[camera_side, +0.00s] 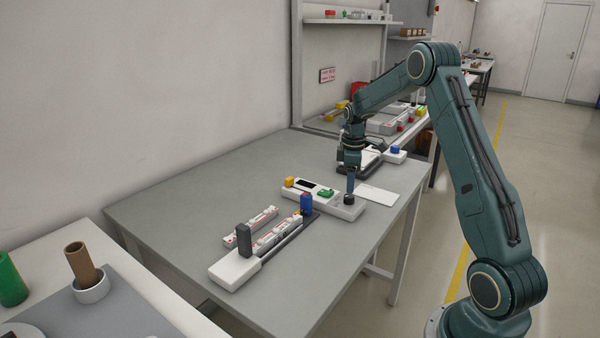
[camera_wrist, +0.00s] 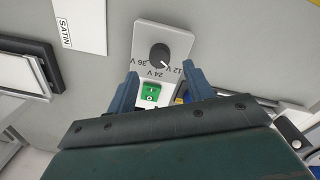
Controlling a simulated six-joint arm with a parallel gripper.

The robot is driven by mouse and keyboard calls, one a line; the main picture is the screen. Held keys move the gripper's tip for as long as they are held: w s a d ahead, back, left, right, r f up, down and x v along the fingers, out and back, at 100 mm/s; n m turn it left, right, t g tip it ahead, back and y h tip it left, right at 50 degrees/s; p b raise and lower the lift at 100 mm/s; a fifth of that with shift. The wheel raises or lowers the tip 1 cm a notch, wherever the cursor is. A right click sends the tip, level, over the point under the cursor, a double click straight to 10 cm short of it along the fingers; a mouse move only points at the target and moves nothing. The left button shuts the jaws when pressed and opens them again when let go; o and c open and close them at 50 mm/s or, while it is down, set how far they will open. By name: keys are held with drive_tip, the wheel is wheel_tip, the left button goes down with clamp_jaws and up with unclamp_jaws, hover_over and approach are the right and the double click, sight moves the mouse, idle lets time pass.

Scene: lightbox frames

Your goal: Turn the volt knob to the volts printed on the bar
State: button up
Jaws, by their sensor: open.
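The volt knob (camera_wrist: 160,57) is a dark round knob on the end of a white power box (camera_side: 345,211). Its white pointer mark faces lower right in the wrist view, towards the 12 V label; 24 V and 36 V labels sit beside it. In the wrist view my gripper (camera_wrist: 161,84) is open, its two blue fingers apart and the knob just beyond their tips. In the side view my gripper (camera_side: 350,184) is directly above the knob (camera_side: 349,199). A light bar (camera_side: 277,234) lies in a white fixture; its print is too small to read.
The box carries a green rocker switch (camera_wrist: 151,92), a dark display (camera_side: 304,183) and a yellow block (camera_side: 289,182). A blue part (camera_side: 306,203) and a grey upright (camera_side: 244,240) stand at the fixture. A white card reading SATIN (camera_wrist: 80,25) lies nearby. The grey table's left side is clear.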

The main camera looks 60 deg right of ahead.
sight(349, 195)
drive_tip(key=shift+f, duration=2.45)
drive_tip(key=c, duration=1)
